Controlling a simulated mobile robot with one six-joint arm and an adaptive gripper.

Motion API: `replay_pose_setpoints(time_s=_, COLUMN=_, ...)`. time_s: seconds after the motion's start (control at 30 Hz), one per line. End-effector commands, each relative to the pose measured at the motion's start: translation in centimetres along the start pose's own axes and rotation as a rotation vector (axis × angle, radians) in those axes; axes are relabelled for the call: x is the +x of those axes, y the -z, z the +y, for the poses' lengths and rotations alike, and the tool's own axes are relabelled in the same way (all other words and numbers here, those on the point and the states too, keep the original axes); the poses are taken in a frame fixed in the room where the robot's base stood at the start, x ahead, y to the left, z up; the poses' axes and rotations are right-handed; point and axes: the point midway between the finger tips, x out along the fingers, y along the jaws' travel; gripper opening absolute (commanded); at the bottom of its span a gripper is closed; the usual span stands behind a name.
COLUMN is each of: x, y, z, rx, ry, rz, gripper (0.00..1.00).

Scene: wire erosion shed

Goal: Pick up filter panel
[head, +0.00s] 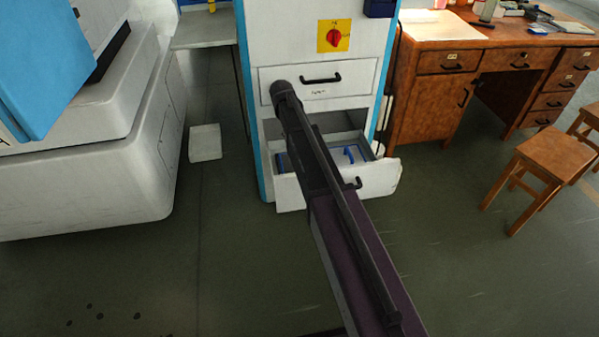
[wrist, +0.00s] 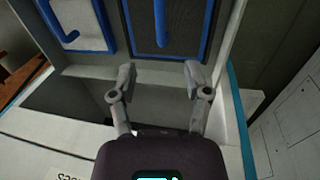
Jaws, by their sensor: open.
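A filter panel with a dark mesh face (wrist: 179,50), blue frame and upright blue handle is at the top middle of the wrist view. A second, lighter panel (wrist: 85,14) with a blue edge and hooked blue handle lies to its left. In the head view, blue parts show inside the open lower drawer (head: 381,178), but my arm hides much of them. My gripper (wrist: 158,76) is open and empty. Its fingers are spread below the dark panel's handle in the wrist picture, apart from it. I cannot make out the gripper in the head view.
The white cabinet (head: 283,50) has a closed upper drawer (head: 341,91) and a red switch. A large white machine (head: 112,150) stands left, with a small white block (head: 205,143) on the floor between. A wooden desk (head: 432,95) and stool (head: 552,155) are right.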

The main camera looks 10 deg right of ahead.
Motion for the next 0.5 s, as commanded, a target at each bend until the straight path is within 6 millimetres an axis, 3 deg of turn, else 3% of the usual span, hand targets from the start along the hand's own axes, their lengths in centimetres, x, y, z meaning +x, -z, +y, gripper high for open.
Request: replay_pose_setpoints(time_s=0.5, x=4.5, y=0.0, z=0.0, rx=0.001, ry=0.000, rz=0.000, gripper=0.62)
